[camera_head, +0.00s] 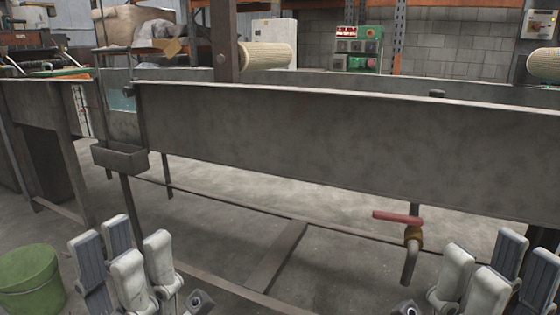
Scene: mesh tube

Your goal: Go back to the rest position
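My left gripper (124,264) is at the lower left of the head view, fingers pointing up. Its fingers stand apart, with nothing seen between them. My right gripper (492,272) is at the lower right, also fingers up, apart and empty. Both are in front of a long grey metal trough (330,145), and I see no contact with it. A beige mesh tube (268,56) lies beyond the trough's near wall, partly hidden by a post. Another beige tube (545,66) is cut off at the right edge.
A tap with a red handle (398,218) hangs below the trough, left of my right gripper. A green bucket (30,280) stands on the floor at left. A small metal box (120,157) hangs on the trough's left end. A control panel (358,46) stands behind.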

